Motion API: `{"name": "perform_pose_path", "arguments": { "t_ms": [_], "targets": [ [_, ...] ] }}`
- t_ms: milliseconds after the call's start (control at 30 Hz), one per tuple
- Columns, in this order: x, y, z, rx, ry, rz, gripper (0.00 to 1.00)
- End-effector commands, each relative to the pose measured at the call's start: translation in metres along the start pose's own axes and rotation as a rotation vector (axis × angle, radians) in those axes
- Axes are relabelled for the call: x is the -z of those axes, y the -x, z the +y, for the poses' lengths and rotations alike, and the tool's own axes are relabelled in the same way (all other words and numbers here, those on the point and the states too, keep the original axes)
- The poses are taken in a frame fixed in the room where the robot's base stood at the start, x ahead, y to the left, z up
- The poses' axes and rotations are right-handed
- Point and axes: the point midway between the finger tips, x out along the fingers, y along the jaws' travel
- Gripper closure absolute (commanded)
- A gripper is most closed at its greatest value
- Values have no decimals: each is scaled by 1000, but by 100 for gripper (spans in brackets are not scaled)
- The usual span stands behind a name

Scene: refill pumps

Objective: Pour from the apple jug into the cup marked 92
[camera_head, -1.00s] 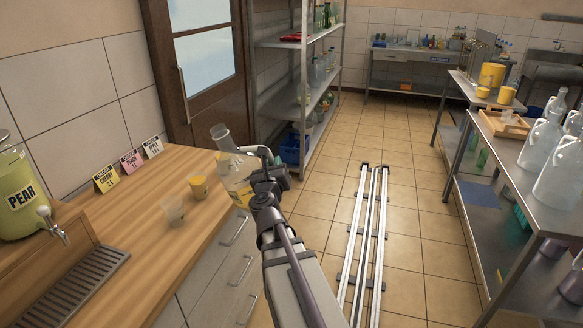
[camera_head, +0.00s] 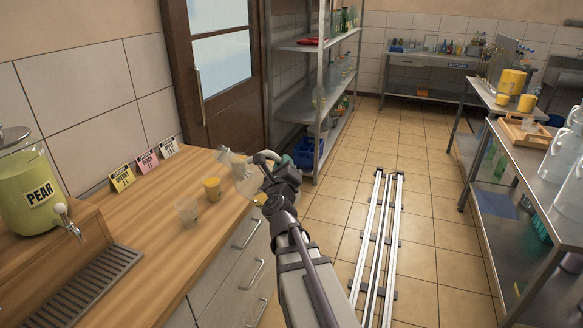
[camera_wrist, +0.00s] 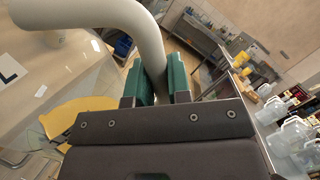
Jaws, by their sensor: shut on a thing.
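My gripper (camera_head: 273,164) is shut on the pale handle of a clear jug (camera_head: 246,183). In the wrist view the handle (camera_wrist: 150,45) sits between the green finger pads (camera_wrist: 160,85). The jug is tilted above the wooden counter's right edge, with its mouth up and to the left. A label with an "L" (camera_wrist: 8,70) shows there; the rest of its word is cut off. A yellow patch (camera_wrist: 78,115) also shows. Two cups stand left of the jug: one holding yellow (camera_head: 212,188) and one clear (camera_head: 187,211). Their marks are too small to read.
A pear dispenser (camera_head: 32,193) and a drip tray (camera_head: 85,290) are at the left. Several small cards (camera_head: 147,161) stand at the wall. A metal shelf (camera_head: 312,100) is behind. More jugs stand on the right table (camera_head: 545,190). Rails (camera_head: 377,245) run along the floor.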

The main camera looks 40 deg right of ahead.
Motion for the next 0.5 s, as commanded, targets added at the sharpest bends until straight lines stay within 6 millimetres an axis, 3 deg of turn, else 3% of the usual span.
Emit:
{"name": "perform_pose_path", "arguments": {
  "t_ms": [200,500],
  "targets": [
    [-23,3,13,0,269,-66,100],
    [-45,9,40,0,444,-108,100]
  ]
}}
